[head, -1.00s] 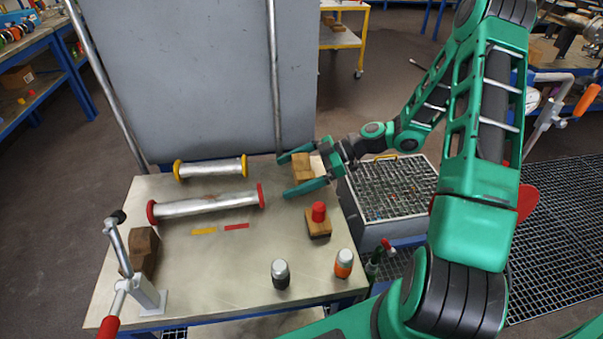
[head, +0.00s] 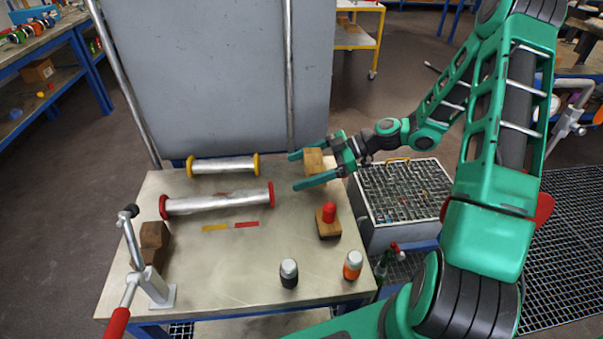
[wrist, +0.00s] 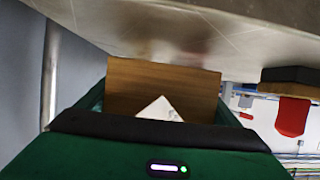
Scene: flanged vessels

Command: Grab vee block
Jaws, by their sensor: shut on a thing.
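The wooden vee block (head: 314,162) is at the table's far right corner in the head view. My gripper (head: 303,169) is shut on it, with one green finger along each side. In the wrist view the block (wrist: 160,85) fills the space between the fingers, and a pale triangular patch shows at its lower edge. I cannot tell whether its underside is clear of the table. Other brown wooden blocks (head: 153,241) stand at the table's left edge.
The metal table (head: 235,263) bears a yellow-flanged pipe (head: 223,165), a red-flanged pipe (head: 217,201), a red-topped wooden piece (head: 328,218), and two small capped containers (head: 288,274). A clamp (head: 148,265) stands front left. A grated bin (head: 402,192) adjoins the right side.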

